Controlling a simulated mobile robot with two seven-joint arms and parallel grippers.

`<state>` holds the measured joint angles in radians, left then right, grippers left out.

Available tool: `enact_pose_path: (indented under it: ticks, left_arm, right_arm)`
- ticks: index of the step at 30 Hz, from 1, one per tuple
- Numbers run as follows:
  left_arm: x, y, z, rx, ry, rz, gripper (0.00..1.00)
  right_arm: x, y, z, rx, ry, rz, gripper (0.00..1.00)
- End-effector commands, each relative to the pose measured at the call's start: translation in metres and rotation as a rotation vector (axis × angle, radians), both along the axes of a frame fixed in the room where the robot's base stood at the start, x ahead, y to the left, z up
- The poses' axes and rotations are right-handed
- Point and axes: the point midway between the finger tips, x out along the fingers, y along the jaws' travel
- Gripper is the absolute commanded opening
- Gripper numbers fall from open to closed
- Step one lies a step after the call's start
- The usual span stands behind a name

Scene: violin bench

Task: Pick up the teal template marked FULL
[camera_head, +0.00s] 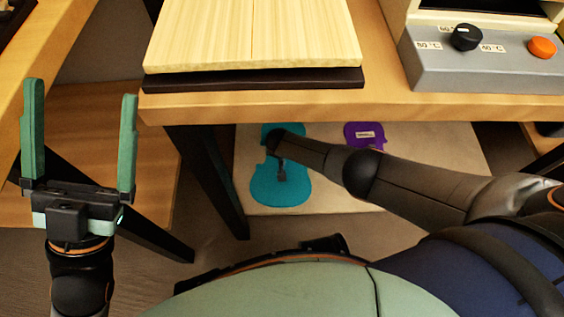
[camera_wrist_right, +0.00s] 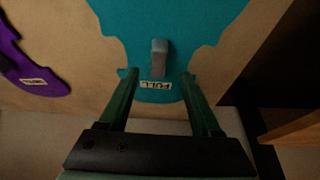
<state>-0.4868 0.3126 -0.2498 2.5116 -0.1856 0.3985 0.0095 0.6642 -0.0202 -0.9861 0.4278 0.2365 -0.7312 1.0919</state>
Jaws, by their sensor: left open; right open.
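The teal template lies flat on a pale board low under the bench; in the head view its lower part (camera_head: 275,192) shows beside my right arm. In the right wrist view the teal template (camera_wrist_right: 185,25) carries a label reading FULL and a small grey upright grip (camera_wrist_right: 160,58). My right gripper (camera_wrist_right: 160,77) is open and empty, its two green fingers on either side of the label, with the grey grip just beyond the fingertips. In the head view its fingers cannot be made out. My left gripper (camera_head: 80,145) is open and empty at the left, away from the template.
A purple template (camera_head: 380,130) with a label lies on the same pale board (camera_head: 458,160), partly under the bench edge (camera_head: 400,108). Wooden boards (camera_head: 250,35) and a grey control box (camera_head: 480,68) stand on the bench. A dark bench leg (camera_head: 215,185) is left of the board.

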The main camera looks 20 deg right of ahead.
Motion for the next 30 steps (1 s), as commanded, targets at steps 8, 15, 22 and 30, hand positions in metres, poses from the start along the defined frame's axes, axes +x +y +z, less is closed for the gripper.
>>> enact_pose_path:
  ticks: [8,15,22,30]
  left_arm:
    - [0.002,-0.006,-0.047,0.037,0.014,0.011,0.97]
    - [0.003,-0.009,-0.055,0.041,0.018,0.015,0.97]
    - [0.003,-0.008,-0.054,0.036,0.019,0.018,0.97]
    - [0.003,-0.007,-0.054,0.037,0.019,0.020,0.97]
  right_arm:
    - [0.009,-0.005,-0.037,-0.002,-0.002,0.000,0.65]
    - [0.012,-0.007,-0.042,0.000,0.000,0.000,0.65]
    - [0.012,-0.007,-0.041,0.000,0.000,0.000,0.63]
    - [0.012,-0.007,-0.041,0.000,0.000,0.000,0.32]
